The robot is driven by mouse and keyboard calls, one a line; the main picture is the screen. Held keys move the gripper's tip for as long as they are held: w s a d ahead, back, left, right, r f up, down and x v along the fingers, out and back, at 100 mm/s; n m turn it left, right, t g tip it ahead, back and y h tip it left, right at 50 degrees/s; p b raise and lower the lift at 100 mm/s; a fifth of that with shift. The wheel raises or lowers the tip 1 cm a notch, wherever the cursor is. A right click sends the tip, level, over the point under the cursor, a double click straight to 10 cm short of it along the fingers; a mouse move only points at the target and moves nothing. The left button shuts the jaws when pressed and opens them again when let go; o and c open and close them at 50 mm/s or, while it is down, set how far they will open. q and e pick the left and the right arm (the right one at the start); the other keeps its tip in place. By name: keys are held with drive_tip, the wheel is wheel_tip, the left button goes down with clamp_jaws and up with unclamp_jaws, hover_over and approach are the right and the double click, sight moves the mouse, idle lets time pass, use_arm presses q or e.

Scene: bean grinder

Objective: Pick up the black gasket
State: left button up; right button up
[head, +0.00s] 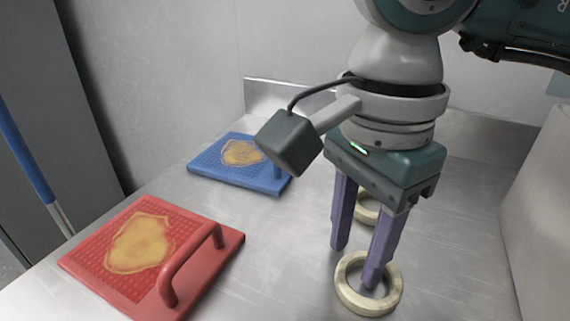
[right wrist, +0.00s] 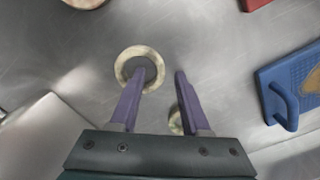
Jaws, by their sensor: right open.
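My right gripper (head: 355,264) is open and points down over the metal table, with its two purple fingers apart and nothing between them. It also shows in the right wrist view (right wrist: 160,75). One fingertip overlaps the opening of a pale ring (head: 346,292); I cannot tell whether it touches. In the right wrist view this ring (right wrist: 122,66) surrounds a dark grey round area (right wrist: 149,65). I cannot tell whether that is the black gasket or shadow. No other black gasket stands out. A second pale ring (head: 366,210) lies behind the fingers, partly hidden. My left gripper is not in view.
A red board (head: 85,262) with a handle lies front left, and a blue board (head: 215,170) lies behind it. Both carry a tan patch. Another pale ring (right wrist: 85,2) is cut off at the right wrist view's top edge.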

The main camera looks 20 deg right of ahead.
clamp_jaws()
idle(0.3)
idle(0.3)
